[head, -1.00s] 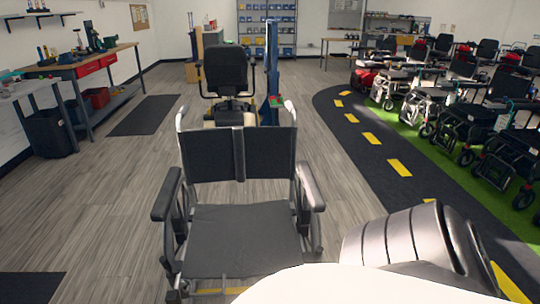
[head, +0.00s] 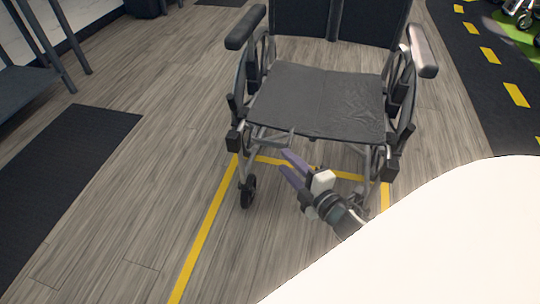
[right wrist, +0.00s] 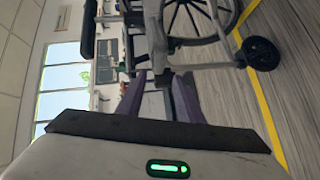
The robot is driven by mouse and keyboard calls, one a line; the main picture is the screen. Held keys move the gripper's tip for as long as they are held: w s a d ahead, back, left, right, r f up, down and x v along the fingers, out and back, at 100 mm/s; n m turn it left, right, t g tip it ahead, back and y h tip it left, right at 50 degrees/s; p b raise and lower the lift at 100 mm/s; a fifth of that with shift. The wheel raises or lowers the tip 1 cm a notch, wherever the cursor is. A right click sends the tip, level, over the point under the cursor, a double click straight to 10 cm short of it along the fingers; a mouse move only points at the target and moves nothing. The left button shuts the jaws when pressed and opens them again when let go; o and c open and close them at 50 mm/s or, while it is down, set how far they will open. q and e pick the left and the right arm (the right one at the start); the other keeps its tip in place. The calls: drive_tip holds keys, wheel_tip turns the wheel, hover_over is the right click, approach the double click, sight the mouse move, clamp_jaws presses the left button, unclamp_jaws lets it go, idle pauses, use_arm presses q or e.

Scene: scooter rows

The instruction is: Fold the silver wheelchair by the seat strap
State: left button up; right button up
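The silver wheelchair (head: 320,102) stands unfolded in the upper middle of the head view, facing me, with a flat black seat, two armrests and front casters. I cannot make out a seat strap. My right gripper (head: 283,162) is in front of and below the seat's front edge, with its two purple fingers apart and nothing seen between them. In the right wrist view the gripper (right wrist: 158,82) is open, and the wheelchair's frame tubes, a large wheel and a caster (right wrist: 262,53) show beyond the fingers. My left gripper is not in view.
A yellow floor line (head: 208,228) runs around the wheelchair's front. A black mat (head: 62,190) lies at the left, below a grey bench (head: 25,90). A dark lane with yellow dashes (head: 490,80) is at the right. The wood floor left of the wheelchair is clear.

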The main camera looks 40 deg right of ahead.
sight(272, 146)
drive_tip(key=shift+n, duration=0.3)
drive_tip(key=w, duration=0.3)
drive_tip(key=w+f+b, duration=0.1)
drive_tip(key=w, duration=0.2)
drive_tip(key=w+d+b, duration=0.1)
drive_tip(key=w, duration=0.2)
drive_tip(key=shift+w+f, duration=0.2)
drive_tip(key=shift+f, duration=0.05)
drive_tip(key=shift+w+b, duration=0.35)
drive_tip(key=shift+w, duration=0.2)
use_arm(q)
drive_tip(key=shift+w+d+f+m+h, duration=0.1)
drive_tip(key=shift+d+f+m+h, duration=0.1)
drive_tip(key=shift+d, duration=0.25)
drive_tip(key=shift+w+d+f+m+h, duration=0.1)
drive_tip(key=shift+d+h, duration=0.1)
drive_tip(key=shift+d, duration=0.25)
use_arm(e)
clamp_jaws()
